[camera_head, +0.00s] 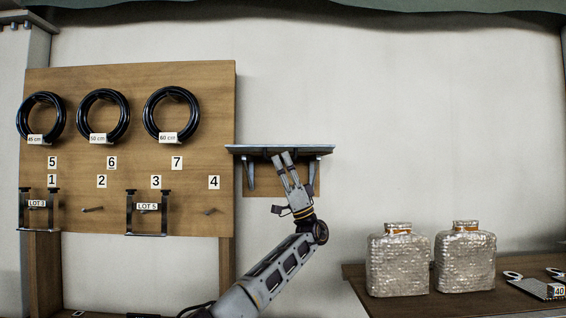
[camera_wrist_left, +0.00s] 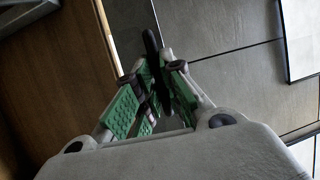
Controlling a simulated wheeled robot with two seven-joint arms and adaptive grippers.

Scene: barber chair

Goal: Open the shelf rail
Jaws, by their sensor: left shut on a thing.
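A flat grey shelf (camera_head: 250,149) sticks out from the wall, with pale brackets under it at both sides and a wooden backing behind. My left gripper (camera_head: 285,158) reaches up to the underside of the shelf near its middle. In the left wrist view, the green-padded fingers of the left gripper (camera_wrist_left: 158,80) are closed together on a thin dark bar (camera_wrist_left: 150,42), which looks like the shelf rail. The fingers hide most of the bar, and how far the rail is out cannot be told. My right gripper is not in view.
Left of the shelf, a wooden board (camera_head: 140,75) carries black hose coils (camera_head: 170,112), numbered labels and metal hangers (camera_head: 147,213). At lower right, two wrapped silver jars (camera_head: 398,262) stand on a wooden table (camera_head: 356,275). The wall right of the shelf is clear.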

